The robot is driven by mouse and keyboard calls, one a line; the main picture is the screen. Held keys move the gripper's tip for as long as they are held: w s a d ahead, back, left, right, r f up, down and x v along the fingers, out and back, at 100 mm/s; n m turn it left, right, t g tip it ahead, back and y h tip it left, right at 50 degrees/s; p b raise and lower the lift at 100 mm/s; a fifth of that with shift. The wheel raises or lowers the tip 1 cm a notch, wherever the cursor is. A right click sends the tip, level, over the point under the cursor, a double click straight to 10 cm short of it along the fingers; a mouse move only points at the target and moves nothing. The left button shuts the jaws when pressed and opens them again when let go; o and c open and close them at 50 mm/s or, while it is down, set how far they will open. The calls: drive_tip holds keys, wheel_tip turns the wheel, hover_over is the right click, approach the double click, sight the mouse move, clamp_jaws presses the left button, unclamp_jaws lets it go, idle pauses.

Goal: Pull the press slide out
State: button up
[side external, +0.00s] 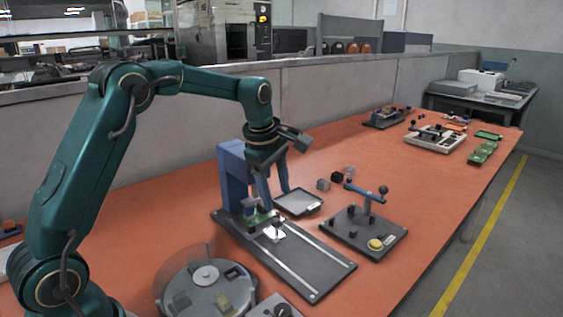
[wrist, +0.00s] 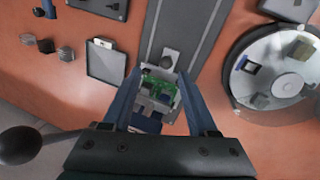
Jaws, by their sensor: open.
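The press has a blue column (side external: 232,172) on a dark base plate (side external: 318,275) with two light rails. The light grey press slide (side external: 273,236) sits on the rails near the column. I cannot tell whether the fingers touch anything.
A shallow grey tray (side external: 299,203) lies just behind the press plate. A fixture with a blue lever (side external: 364,192) stands to the right. A round turntable (side external: 206,285) stands in front. The outer rails (wrist: 185,25) are clear.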

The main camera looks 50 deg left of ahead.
sight(276, 219)
drive_tip(key=shift+g, duration=0.3)
drive_tip(key=f, duration=0.7)
drive_tip(key=shift+w+a+f, duration=0.1)
drive_tip(key=shift+w+a, duration=0.2)
drive_tip(key=shift+a, duration=0.05)
clamp_jaws()
idle(0.8)
